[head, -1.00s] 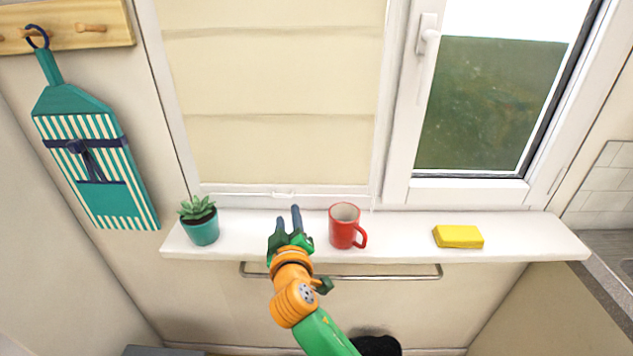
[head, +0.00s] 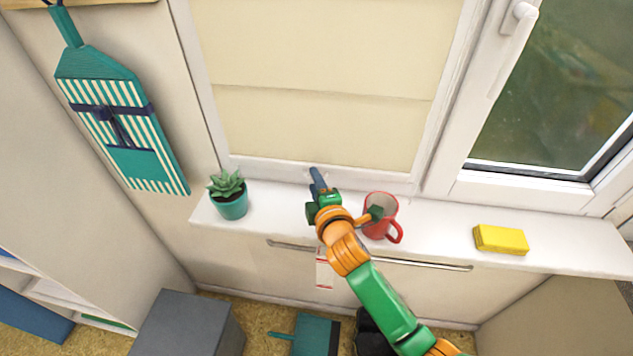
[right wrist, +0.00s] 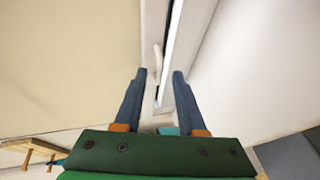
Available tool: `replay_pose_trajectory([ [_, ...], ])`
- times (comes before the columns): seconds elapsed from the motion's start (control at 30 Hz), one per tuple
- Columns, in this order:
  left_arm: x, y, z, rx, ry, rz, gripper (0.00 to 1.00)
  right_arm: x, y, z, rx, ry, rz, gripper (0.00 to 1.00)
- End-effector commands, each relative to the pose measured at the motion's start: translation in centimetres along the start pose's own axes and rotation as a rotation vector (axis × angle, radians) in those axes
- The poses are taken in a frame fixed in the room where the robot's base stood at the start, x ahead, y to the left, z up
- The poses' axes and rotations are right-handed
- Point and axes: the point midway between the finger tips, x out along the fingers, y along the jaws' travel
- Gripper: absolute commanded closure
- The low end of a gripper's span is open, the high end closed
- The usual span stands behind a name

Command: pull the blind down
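The cream blind (head: 320,105) hangs over the left window, with faint horizontal folds. My left gripper is not in view.
On the sill (head: 440,225) stand a potted succulent (head: 229,200) left of my gripper, a red mug (head: 379,225) close right, and a yellow sponge (head: 501,239). An apron (head: 120,125) hangs left. A rail (head: 430,264) runs below the sill.

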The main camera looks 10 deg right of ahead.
Motion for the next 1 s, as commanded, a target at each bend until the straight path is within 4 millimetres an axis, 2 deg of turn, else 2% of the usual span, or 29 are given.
replay_pose_trajectory([
  [0.17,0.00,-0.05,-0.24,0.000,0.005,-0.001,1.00,0.00,0.00,0.00,0.000,0.000,0.000,0.60],
  [0.27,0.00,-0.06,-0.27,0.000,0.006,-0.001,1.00,-0.01,0.00,0.01,0.000,0.000,0.000,0.85],
  [0.3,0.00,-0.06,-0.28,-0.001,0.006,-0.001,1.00,-0.01,0.00,0.01,0.000,-0.001,0.000,0.95],
  [0.33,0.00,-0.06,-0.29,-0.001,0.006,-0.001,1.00,-0.01,0.00,0.01,0.000,-0.001,0.000,1.00],
  [1.0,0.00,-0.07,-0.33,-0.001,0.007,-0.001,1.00,-0.01,0.00,0.04,0.000,-0.001,0.000,1.00],
])
